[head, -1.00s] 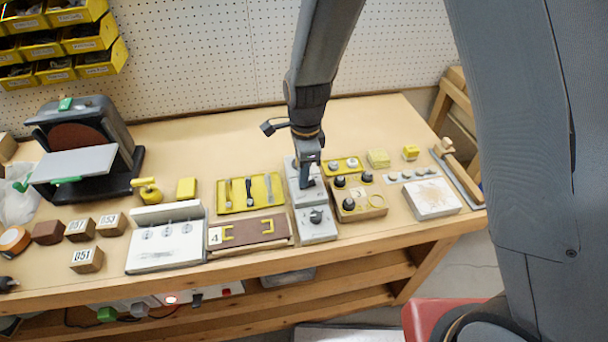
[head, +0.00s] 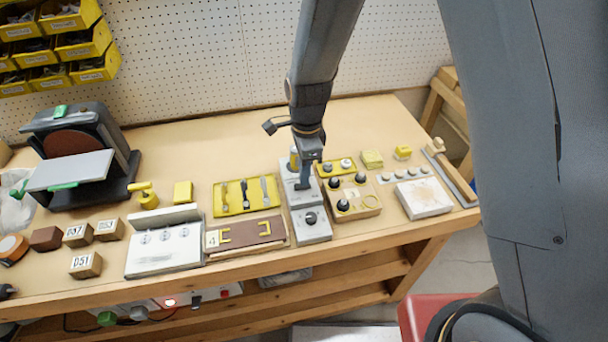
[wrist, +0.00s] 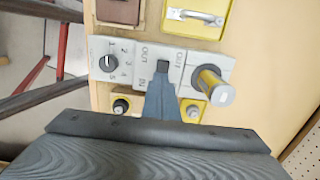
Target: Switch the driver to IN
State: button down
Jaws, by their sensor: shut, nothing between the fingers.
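The driver's switch plate (wrist: 176,56) is light grey and lies in the middle of a row of three modules in the wrist view. It carries the labels OUT and IN, with OUT toward the top and IN lower. A dark switch part (wrist: 163,67) shows near the fingertips; its exact setting is partly hidden. My gripper (wrist: 161,84) is shut and empty, its tips over or against the switch; contact cannot be told. In the head view my gripper (head: 303,186) points down onto the grey unit (head: 317,235).
A dial numbered 1 to 5 (wrist: 108,63) is on one side of the switch, and an upright yellow-and-grey knob (wrist: 212,85) on the other. A box with black knobs (head: 366,201) stands close right. A yellow tool tray (head: 263,207) and brown panel (head: 262,229) lie left.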

notch_tip(320, 180, up, 13)
jog(key=b, duration=0.1)
jog(key=shift+d, duration=0.2)
jog(key=shift+f, duration=0.1)
dwell(0.4)
